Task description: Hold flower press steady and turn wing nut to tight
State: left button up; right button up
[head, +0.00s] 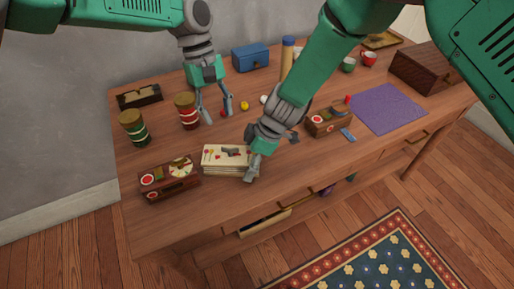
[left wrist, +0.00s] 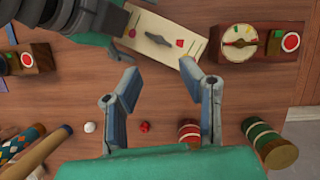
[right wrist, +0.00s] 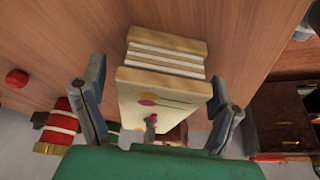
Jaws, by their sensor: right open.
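The flower press (head: 228,168), a pale layered block with coloured dots on top, lies near the table's front left. A dark wing nut (head: 231,152) sits on its top; it also shows in the left wrist view (left wrist: 157,39). My left gripper (head: 219,111) is open and empty above the table, behind the press. My right gripper (head: 272,155) is open at the right end of the press. In the right wrist view the press (right wrist: 165,85) shows between the spread fingers (right wrist: 158,75); I cannot tell whether they touch it.
A brown box with a dial (head: 170,178) stands left of the press, and another box (head: 328,122) to its right. Red (head: 187,112) and green (head: 134,128) canisters stand behind. A purple mat (head: 388,108) lies at right. Bare tabletop lies in front.

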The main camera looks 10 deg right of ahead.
aim_at(230, 151)
jog(key=shift+a+f, duration=0.3)
jog(key=shift+f, duration=0.2)
jog(key=shift+d, duration=0.3)
pick_arm(q)
jog(key=shift+d, duration=0.35)
pick_arm(e)
jog(key=shift+d, duration=0.1)
jog(key=c, duration=1.5)
pick_arm(q)
jog(key=shift+a, duration=0.1)
jog(key=shift+c, duration=0.9)
pick_arm(e)
jog(key=shift+c, duration=0.2)
jog(key=shift+a, duration=0.2)
pick_arm(q)
jog(key=s+a+r+n+t+h, duration=0.2)
jog(key=s+a+n+t+h, duration=0.1)
jog(key=n, duration=0.7)
jog(key=shift+n, duration=0.3)
jog(key=x, duration=1.1)
jog(key=shift+w+a+f, duration=0.1)
jog(key=shift+w+f, duration=0.05)
jog(key=shift+f, duration=0.35)
